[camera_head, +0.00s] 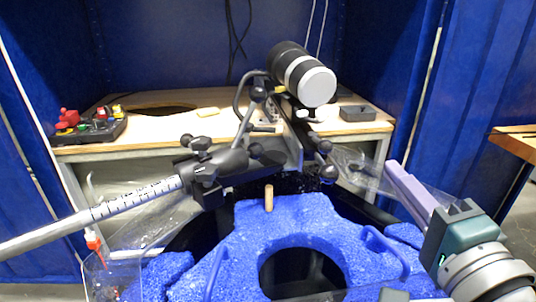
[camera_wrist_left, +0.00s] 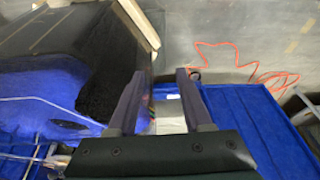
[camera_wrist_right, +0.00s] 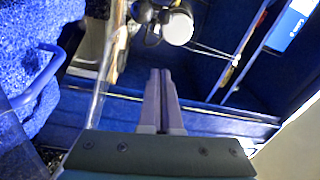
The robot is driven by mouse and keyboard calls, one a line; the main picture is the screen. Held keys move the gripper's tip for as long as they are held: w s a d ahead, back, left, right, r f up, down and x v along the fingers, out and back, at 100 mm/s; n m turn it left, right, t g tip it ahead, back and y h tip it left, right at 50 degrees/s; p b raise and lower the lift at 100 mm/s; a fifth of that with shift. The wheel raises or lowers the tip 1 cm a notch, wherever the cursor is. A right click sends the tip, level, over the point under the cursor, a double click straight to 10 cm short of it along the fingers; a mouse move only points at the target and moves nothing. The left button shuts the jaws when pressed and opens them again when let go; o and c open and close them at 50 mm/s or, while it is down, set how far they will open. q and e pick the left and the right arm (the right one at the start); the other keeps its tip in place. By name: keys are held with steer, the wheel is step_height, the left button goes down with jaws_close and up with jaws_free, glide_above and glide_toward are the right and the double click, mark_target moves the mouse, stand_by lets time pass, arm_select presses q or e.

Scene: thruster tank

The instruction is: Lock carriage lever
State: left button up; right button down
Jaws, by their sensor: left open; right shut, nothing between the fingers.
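A black carriage and clamp assembly (camera_head: 215,172) stands over the tank in the head view, with several ball-ended levers and knobs. One black ball knob (camera_head: 328,172) is at its right end. I cannot tell for sure which lever is the carriage lever. My right gripper (camera_head: 391,167) is shut and empty, to the right of that knob and apart from it. Its fingers also show closed together in the right wrist view (camera_wrist_right: 161,73). My left gripper (camera_wrist_left: 160,75) is open and empty in the left wrist view, away from the assembly, and is outside the head view.
A blue foam-topped tank (camera_head: 290,218) with a round hole and a wooden peg (camera_head: 269,198) fills the front. A marked grey rod (camera_head: 120,205) slants in from the left. A black-and-white cylinder (camera_head: 302,75) sits above the wooden bench (camera_head: 150,139). A control box (camera_head: 92,129) is at left.

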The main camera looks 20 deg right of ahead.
mark_target(319, 141)
steer(key=w+a, duration=0.1)
steer(key=w, duration=0.8)
steer(key=shift+w+a+b, duration=0.15)
steer(key=shift+w+b, duration=0.1)
steer(key=shift+b, duration=0.1)
